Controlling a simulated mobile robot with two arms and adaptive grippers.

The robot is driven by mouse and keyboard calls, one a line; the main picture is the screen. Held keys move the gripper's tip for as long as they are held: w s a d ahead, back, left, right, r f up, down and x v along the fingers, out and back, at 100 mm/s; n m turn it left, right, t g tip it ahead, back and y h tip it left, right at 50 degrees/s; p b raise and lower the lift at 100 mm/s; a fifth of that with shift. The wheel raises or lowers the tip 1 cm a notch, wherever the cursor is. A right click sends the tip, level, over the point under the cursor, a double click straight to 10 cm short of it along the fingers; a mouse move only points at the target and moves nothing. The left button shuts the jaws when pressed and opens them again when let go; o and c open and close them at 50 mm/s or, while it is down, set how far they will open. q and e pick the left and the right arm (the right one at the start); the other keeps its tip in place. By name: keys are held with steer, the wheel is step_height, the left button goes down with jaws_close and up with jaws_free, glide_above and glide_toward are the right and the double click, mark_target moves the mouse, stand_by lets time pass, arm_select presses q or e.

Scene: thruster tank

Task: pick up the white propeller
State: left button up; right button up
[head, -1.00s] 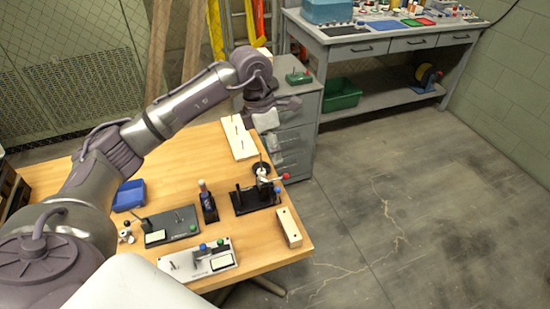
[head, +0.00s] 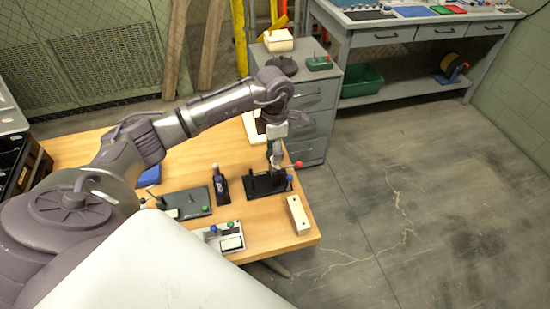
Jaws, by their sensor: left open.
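My left gripper (head: 275,152) is open and points down over the black stand (head: 262,183) near the right edge of the wooden table. The fingers overlap the upper part of the stand in the picture. I cannot tell whether they touch anything there. A small pale part shows at the fingertips beside a red ball knob (head: 298,164). It may be the white propeller, but it is too small and too covered to be sure. My right gripper is not in view.
A dark bottle (head: 221,184) stands left of the black stand. A grey drawer cabinet (head: 318,95) stands behind.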

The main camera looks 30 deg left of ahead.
arm_select(q)
step_height(320, 180, down, 2)
steer(key=shift+w+d+f, duration=0.1)
steer(key=shift+f, duration=0.3)
steer(key=c, duration=0.6)
steer(key=shift+c, duration=1.4)
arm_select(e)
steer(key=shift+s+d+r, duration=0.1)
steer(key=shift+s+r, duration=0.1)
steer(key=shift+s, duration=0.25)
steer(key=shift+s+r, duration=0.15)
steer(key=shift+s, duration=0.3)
arm_select(q)
steer(key=shift+r, duration=0.3)
step_height(320, 180, up, 10)
steer(key=shift+f+b, duration=0.25)
steer(key=shift+b, duration=0.75)
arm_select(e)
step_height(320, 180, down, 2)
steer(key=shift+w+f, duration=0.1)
